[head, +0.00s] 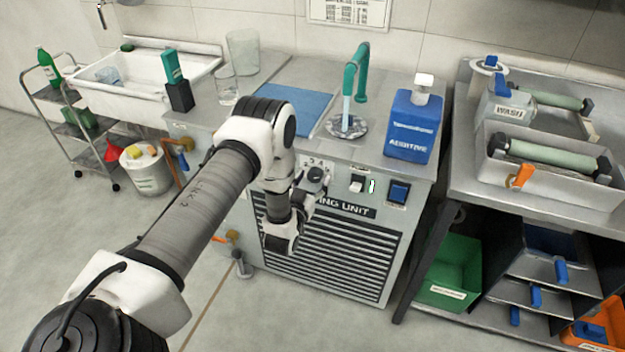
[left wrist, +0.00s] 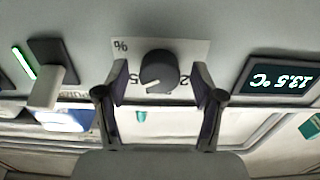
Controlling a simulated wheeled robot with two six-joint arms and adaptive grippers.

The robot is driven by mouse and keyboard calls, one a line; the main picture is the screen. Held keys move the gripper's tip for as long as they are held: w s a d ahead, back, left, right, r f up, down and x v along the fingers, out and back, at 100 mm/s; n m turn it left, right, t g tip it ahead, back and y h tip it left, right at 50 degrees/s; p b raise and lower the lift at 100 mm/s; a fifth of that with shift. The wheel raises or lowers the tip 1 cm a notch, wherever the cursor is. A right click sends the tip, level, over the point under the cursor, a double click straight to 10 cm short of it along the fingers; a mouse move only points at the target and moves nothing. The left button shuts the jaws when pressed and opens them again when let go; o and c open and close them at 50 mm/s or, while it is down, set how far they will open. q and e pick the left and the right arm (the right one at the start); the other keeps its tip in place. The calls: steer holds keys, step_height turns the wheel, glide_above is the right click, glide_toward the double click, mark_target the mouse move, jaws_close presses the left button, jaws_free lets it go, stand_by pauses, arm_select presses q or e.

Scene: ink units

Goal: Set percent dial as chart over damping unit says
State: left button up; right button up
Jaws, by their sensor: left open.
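The percent dial (head: 317,174) is a dark round knob on the front of the damping unit (head: 340,262). In the left wrist view the dial (left wrist: 158,72) sits on a white scale plate (left wrist: 190,48), seen upside down. Its white pointer mark points toward the picture's lower left; the knob and fingers partly hide the numbers. My left gripper (head: 306,194) is at the dial. In the left wrist view its open fingers (left wrist: 160,80) stand on either side of the knob, with gaps visible. The chart (head: 348,12) hangs on the wall above, too small to read. My right gripper is not in view.
Beside the dial are a switch (head: 356,184) with a lit green strip and a display (left wrist: 283,80) reading 13.5 °C. A blue additive bottle (head: 410,130) and a green tap (head: 357,72) stand on top. A steel bench (head: 458,160) is at right.

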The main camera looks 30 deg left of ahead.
arm_select(q)
steer(key=c, duration=1.1)
steer(key=shift+c, duration=0.2)
